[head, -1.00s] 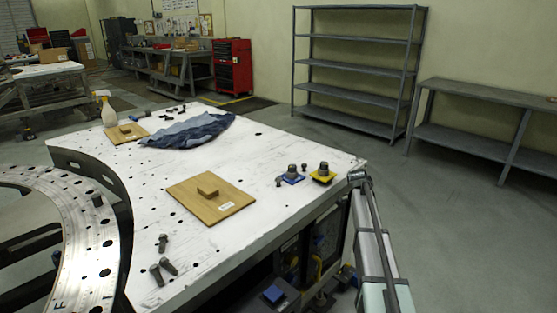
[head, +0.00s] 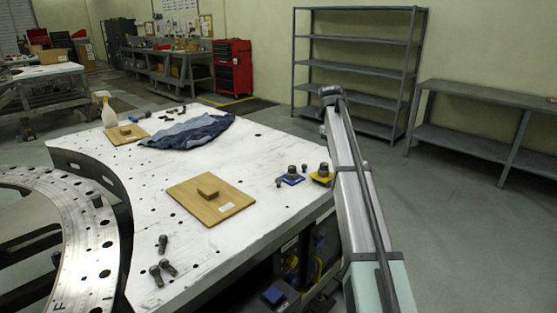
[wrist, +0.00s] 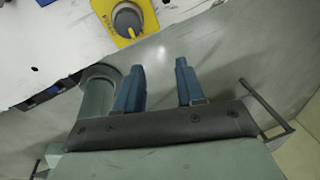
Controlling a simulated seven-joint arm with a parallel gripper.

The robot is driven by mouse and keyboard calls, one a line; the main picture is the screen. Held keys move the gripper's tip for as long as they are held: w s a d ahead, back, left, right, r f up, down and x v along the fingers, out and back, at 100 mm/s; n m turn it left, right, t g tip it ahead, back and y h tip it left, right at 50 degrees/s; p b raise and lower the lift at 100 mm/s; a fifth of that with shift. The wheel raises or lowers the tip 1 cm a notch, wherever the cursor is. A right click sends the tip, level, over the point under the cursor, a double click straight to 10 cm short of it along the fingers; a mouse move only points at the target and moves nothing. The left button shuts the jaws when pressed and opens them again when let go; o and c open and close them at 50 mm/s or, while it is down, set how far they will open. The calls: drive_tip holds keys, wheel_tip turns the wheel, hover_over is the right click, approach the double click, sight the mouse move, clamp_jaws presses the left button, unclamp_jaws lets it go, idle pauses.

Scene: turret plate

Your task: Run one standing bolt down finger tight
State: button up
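A dark bolt (head: 97,201) stands in the curved turret plate (head: 75,262) at the left of the head view. Several loose dark bolts (head: 155,272) lie on the white table near its front left edge. My gripper is not seen in the head view, where my arm rises at the right. In the wrist view my gripper (wrist: 158,62) has its two blue fingers apart with nothing between them. The fingers are over the floor beside the table edge, near a yellow plate with a round knob (wrist: 127,20).
On the white table (head: 130,185) are a wooden board with a block (head: 210,200), a blue cloth (head: 190,130), a spray bottle (head: 106,110), a second board (head: 124,134) and blue (head: 290,180) and yellow (head: 322,175) plates with knobs. Metal shelves (head: 360,70) stand behind.

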sight(279, 180)
drive_tip(key=a+f, duration=0.1)
drive_tip(key=a, duration=0.5)
drive_tip(key=a+f+y, duration=0.1)
drive_tip(key=a, duration=0.6)
drive_tip(key=s+a+f+n+y, duration=0.1)
drive_tip(key=a, duration=0.6)
drive_tip(key=shift+a, duration=0.2)
drive_tip(key=shift+a+f, duration=0.15)
drive_tip(key=shift+a, duration=0.05)
drive_tip(key=shift+f, duration=0.25)
wheel_tip(279, 180, down, 6)
drive_tip(key=shift+f, duration=0.2)
drive_tip(key=n, duration=0.4)
drive_tip(key=shift+r+n, duration=0.1)
drive_tip(key=shift+n, duration=0.3)
drive_tip(key=n, duration=0.4)
drive_tip(key=shift+n, duration=0.4)
drive_tip(key=n, duration=0.4)
drive_tip(key=shift+n, duration=0.3)
drive_tip(key=n, duration=0.4)
drive_tip(key=shift+n, duration=0.4)
drive_tip(key=n, duration=0.4)
drive_tip(key=shift+n, duration=0.3)
drive_tip(key=n, duration=0.3)
drive_tip(key=shift+n, duration=0.4)
drive_tip(key=n, duration=0.4)
drive_tip(key=shift+n, duration=0.4)
drive_tip(key=n, duration=0.4)
